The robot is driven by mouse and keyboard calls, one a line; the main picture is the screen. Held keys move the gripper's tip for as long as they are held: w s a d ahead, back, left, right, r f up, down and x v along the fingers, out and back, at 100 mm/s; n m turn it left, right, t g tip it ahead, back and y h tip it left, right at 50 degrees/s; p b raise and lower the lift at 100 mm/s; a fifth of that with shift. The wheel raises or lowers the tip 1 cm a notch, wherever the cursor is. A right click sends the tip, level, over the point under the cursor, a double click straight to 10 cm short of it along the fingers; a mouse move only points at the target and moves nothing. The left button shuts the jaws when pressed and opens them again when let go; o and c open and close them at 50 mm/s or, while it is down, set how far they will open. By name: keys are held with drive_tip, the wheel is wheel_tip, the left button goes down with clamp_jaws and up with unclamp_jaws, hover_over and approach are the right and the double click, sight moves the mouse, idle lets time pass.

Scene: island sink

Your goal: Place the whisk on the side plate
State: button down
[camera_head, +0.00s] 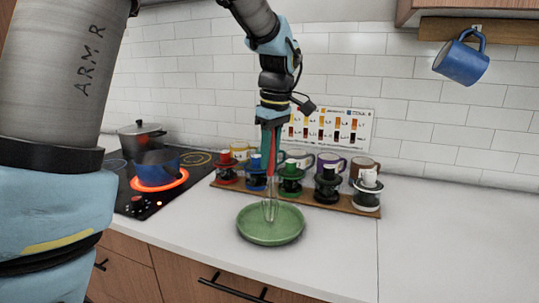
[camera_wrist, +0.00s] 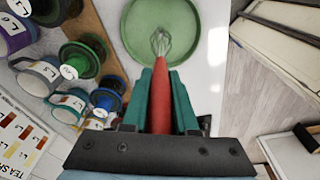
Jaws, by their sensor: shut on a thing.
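The whisk has a red handle and a wire head (camera_head: 270,208). My gripper (camera_head: 271,140) is shut on its red handle and holds it upright, head down, over the green side plate (camera_head: 250,236). In the wrist view the red handle (camera_wrist: 160,92) sits between the teal fingers of my gripper (camera_wrist: 160,85), and the wire head (camera_wrist: 160,42) shows over the side plate (camera_wrist: 135,30). The wires reach down to about the plate's inner surface; I cannot tell whether they touch it.
A wooden board (camera_head: 228,184) with several mugs and small coloured stands is just behind the plate. A stove (camera_head: 125,199) with a pot on a glowing ring is at the left. A blue mug (camera_head: 461,62) hangs at the upper right. The counter (camera_head: 450,240) at the right is clear.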

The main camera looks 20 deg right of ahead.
sight(274, 184)
drive_tip(key=shift+f, duration=0.2)
drive_tip(key=c, duration=0.7)
unclamp_jaws()
drive_tip(key=r, duration=0.4)
drive_tip(key=s+r+b, duration=0.1)
drive_tip(key=r, duration=0.7)
drive_tip(key=shift+s+d+r+b, duration=0.15)
drive_tip(key=shift+d+b, duration=0.15)
drive_tip(key=shift+d, duration=0.05)
